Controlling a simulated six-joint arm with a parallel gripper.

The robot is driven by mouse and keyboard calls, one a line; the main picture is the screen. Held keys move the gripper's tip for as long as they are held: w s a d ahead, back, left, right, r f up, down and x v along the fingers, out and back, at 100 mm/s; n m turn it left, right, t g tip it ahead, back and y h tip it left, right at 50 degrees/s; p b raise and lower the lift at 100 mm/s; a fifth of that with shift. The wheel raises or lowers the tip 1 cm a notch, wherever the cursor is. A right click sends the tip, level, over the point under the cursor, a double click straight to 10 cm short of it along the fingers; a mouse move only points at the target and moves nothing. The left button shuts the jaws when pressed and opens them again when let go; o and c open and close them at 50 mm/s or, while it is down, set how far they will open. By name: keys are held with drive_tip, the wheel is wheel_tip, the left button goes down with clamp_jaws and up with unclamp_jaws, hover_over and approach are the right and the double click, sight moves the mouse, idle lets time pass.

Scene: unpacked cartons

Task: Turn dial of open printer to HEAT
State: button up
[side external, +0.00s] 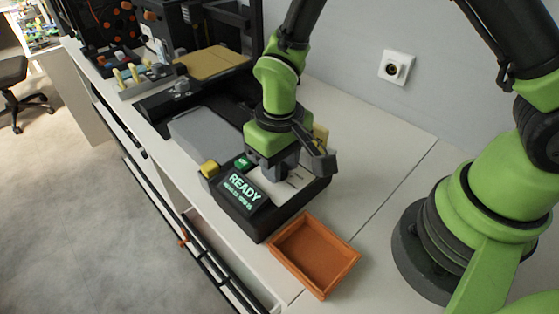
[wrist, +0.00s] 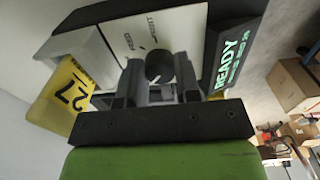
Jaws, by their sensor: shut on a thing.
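A dark printer-like machine (side external: 262,225) stands on the white counter with a lit screen (side external: 243,192) reading READY; the screen is also in the wrist view (wrist: 230,60). My gripper (side external: 284,172) points down over this panel. In the wrist view its two fingers (wrist: 159,82) are shut on the dial from both sides. The fingers hide part of the dial, and I cannot tell which mark it points to. In the side view my gripper covers the dial.
A yellow tag (wrist: 68,97) marked 27 is beside the panel. An empty orange tray (side external: 316,254) sits just in front of the machine. A open-frame machine with a tan bed (side external: 212,63) stands behind. A wall socket (side external: 396,67) is at the back. The counter to the right is clear.

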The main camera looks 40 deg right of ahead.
drive_tip(key=o, duration=0.9)
wheel_tip(320, 180, up, 10)
drive_tip(key=s+d+r+m+t, duration=0.1)
drive_tip(key=s+d+r+t, duration=0.1)
drive_tip(key=s+r, duration=0.2)
drive_tip(key=s+d+r+m+t+y, duration=0.1)
drive_tip(key=s+d+r+t, duration=0.1)
drive_tip(key=s+r, duration=0.3)
drive_tip(key=s+d+r+m+t+y, duration=0.1)
drive_tip(key=s+d+r+m+t, duration=0.1)
drive_tip(key=s+d+r+t, duration=0.1)
drive_tip(key=shift+s+d+r, duration=0.35)
drive_tip(key=shift+d+r, duration=0.05)
drive_tip(key=shift+r, duration=0.2)
drive_tip(key=shift+s+d+r, duration=0.35)
drive_tip(key=shift+r, duration=0.2)
